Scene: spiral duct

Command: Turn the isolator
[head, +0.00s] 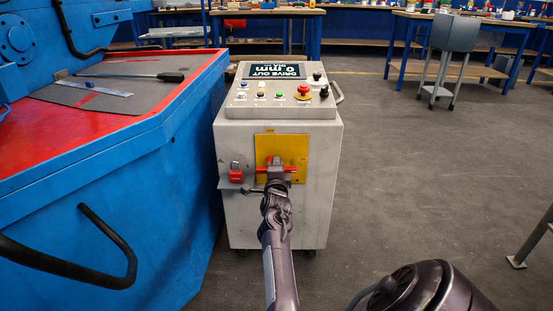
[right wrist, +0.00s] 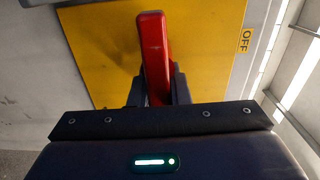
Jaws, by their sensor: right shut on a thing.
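The isolator is a red handle (right wrist: 152,48) on a yellow plate (head: 293,146) on the front of a grey control cabinet. In the head view the red handle (head: 289,169) lies roughly level across the lower part of the plate. My right gripper (head: 278,180) is at the handle. In the right wrist view its two dark fingers (right wrist: 157,92) stand either side of the red handle, shut on it. An OFF label (right wrist: 245,41) shows at the plate's edge. A red padlock (head: 236,174) hangs left of the plate. My left gripper is not in view.
The cabinet's sloping top (head: 277,100) carries several buttons, a red stop button (head: 303,91) and a "DRIVE OUT 0 mm" display (head: 275,71). A blue machine (head: 150,200) stands close on the left.

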